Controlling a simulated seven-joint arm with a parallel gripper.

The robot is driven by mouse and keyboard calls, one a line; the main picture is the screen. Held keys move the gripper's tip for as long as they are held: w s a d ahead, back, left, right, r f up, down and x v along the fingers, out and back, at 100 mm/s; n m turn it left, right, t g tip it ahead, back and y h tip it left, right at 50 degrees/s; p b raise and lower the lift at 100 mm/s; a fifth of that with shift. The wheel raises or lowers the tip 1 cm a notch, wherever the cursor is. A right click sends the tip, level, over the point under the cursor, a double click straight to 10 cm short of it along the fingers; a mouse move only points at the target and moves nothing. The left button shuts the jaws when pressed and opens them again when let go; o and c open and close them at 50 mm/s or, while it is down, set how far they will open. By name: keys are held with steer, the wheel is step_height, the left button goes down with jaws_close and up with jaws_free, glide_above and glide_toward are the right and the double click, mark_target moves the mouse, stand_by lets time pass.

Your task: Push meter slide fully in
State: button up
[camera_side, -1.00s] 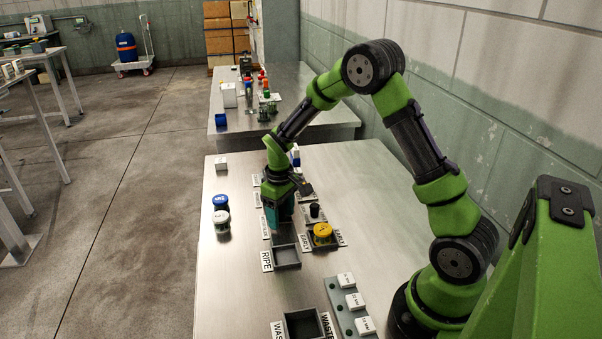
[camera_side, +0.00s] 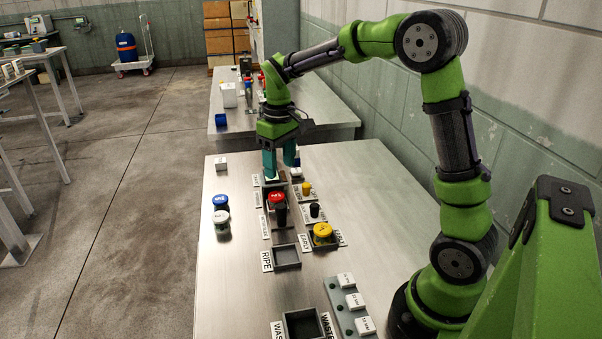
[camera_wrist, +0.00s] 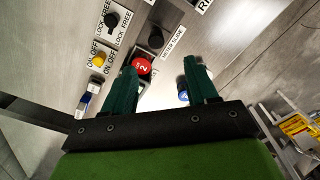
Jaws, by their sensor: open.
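The meter slide's black handle (camera_wrist: 155,38) stands in a dark channel beside the METER SLIDE label (camera_wrist: 173,42) in the wrist view. In the side view the dark handle (camera_side: 281,216) shows just in front of a red-lidded jar (camera_side: 277,198). The red lid, marked 2, also shows in the wrist view (camera_wrist: 141,66). My gripper (camera_side: 280,163) is open and empty, above the far end of the device, behind the red jar. In the wrist view its teal fingers (camera_wrist: 160,70) are spread apart. How far the slide sits in its channel is hard to tell.
A yellow knob (camera_side: 306,188) and a black knob (camera_side: 315,211) stand right of the channel. A yellow-lidded jar (camera_side: 322,233) is nearby. The RIPE tray (camera_side: 275,265) is in front, empty. Blue-lidded (camera_side: 221,202) and white-lidded (camera_side: 222,220) jars stand left. The table's left front is clear.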

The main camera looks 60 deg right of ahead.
steer(key=s+a+r+m+t+y, duration=0.1)
steer(key=s+a+r+m+t, duration=0.2)
steer(key=s+a, duration=0.6)
steer(key=s+r+t, duration=0.1)
steer(key=s, duration=0.2)
steer(key=shift+s+t, duration=0.3)
steer(key=shift+s, duration=0.1)
steer(key=shift+d, duration=0.1)
steer(key=n+g+h, duration=0.1)
steer(key=n+g, duration=0.3)
steer(key=g, duration=0.1)
glide_above(281, 206)
step_height(281, 206, down, 4)
step_height(281, 206, down, 16)
steer(key=shift+f, duration=0.1)
